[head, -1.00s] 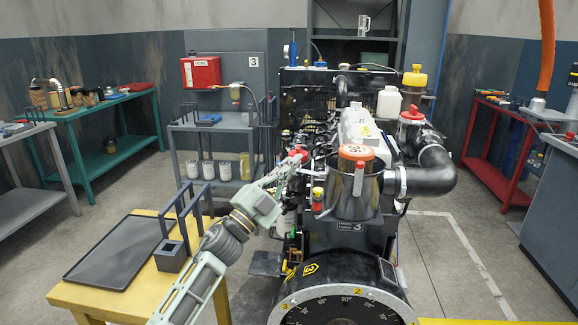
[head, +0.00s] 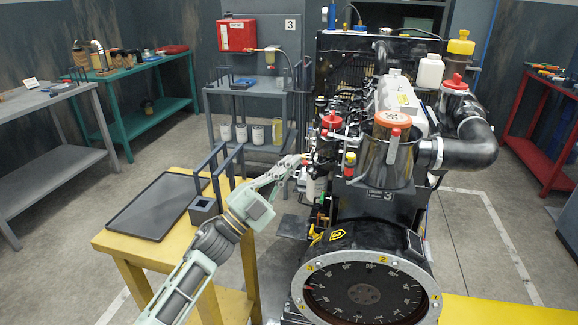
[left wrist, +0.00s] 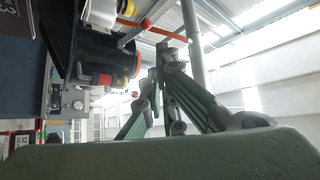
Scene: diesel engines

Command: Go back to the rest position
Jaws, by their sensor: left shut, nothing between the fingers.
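My left gripper (head: 292,162) is shut and empty in the head view. Its tip is close to the left side of the diesel engine (head: 372,200), near the red-capped parts; whether it touches is hard to tell. In the left wrist view the closed fingers (left wrist: 160,60) point up, with dark engine parts (left wrist: 98,52) to their left. My left arm reaches up from the bottom of the head view. My right gripper is not in view.
A yellow table (head: 140,250) with a black tray (head: 158,207) and a dark square holder (head: 203,208) stands left of my arm. A grey cart (head: 260,92) is behind. A red bench (head: 540,150) is at right. Floor shows between the table and the engine.

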